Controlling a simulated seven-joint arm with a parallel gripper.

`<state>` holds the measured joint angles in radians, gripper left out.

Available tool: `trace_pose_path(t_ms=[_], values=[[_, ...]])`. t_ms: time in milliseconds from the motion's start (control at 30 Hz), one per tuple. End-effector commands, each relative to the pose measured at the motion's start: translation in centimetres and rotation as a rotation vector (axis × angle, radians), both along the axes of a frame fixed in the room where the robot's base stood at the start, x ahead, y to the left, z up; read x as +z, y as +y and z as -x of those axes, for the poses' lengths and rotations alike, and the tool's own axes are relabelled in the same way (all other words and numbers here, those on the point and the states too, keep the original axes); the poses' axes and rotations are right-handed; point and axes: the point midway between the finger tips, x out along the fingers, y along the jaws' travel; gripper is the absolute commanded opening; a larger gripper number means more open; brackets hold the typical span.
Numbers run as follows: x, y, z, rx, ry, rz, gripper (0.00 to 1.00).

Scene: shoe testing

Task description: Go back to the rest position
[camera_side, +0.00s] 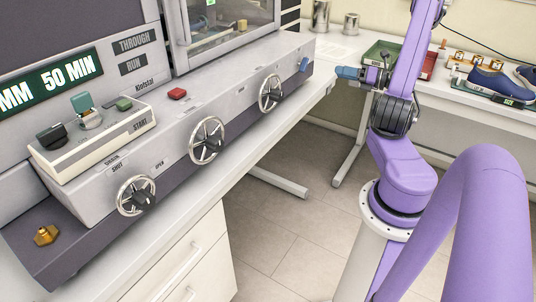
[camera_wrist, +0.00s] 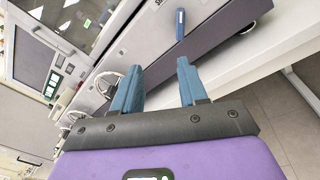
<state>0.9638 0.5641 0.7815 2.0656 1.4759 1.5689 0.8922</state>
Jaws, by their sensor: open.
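My gripper (camera_side: 345,73) is beyond the right end of the grey testing machine (camera_side: 230,95) in the side view, its blue fingers aimed left toward it. In the wrist view my gripper (camera_wrist: 157,75) has its two blue fingers apart with nothing between them. A blue lever (camera_side: 303,65) sits on the machine's right end, apart from the fingertips. It also shows in the wrist view (camera_wrist: 180,24), above the gap between the fingers.
The machine front has several handwheels, including one (camera_side: 207,141) in the middle, and a red button (camera_side: 177,94). A brass fitting (camera_side: 46,235) lies at lower left. A green tray (camera_side: 383,53) and a blue shoe (camera_side: 500,83) are on the back bench. Open floor (camera_side: 285,215) lies between.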

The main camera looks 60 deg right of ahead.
Motion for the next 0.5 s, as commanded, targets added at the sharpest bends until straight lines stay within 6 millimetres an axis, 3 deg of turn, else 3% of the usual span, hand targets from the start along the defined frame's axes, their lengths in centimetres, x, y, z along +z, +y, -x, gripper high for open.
trace_pose_path(t_ms=[100,300,500], values=[[2.2,4.4,-4.7,0.213,0.005,0.183,0.43],[5.7,13.8,-10.6,0.590,-0.060,0.534,0.43],[7.1,23.1,-12.4,0.930,-0.163,0.791,0.43]])
